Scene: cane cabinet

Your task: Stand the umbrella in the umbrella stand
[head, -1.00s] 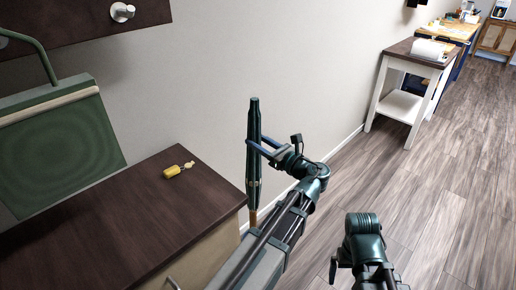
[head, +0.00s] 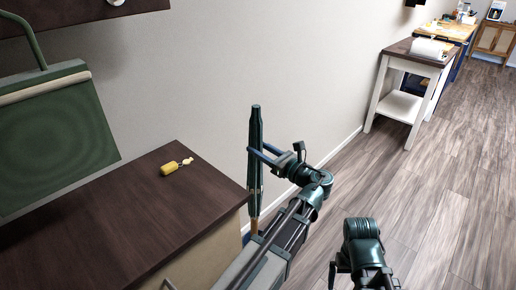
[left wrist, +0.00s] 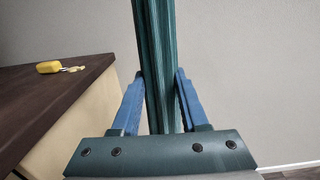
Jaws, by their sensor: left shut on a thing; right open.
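The umbrella (head: 256,135) is dark green, closed and upright, with a brown lower end. My left gripper (head: 257,153) is shut on it, the blue fingers on either side of its canopy. In the left wrist view the umbrella (left wrist: 158,60) stands between the two blue fingers (left wrist: 158,100). My right gripper (head: 333,272) is empty at the lower middle, partly hidden by its own arm. A small blue patch (head: 246,238) shows low beside the umbrella's lower end, mostly hidden by the cabinet corner; I cannot tell if it is the umbrella stand.
A dark-topped cabinet (head: 120,220) stands left of the umbrella, with a yellow key fob (head: 170,168) on top. A plain wall (head: 310,60) is behind. A white side table (head: 408,90) stands further back at the right. The wooden floor (head: 440,200) at right is clear.

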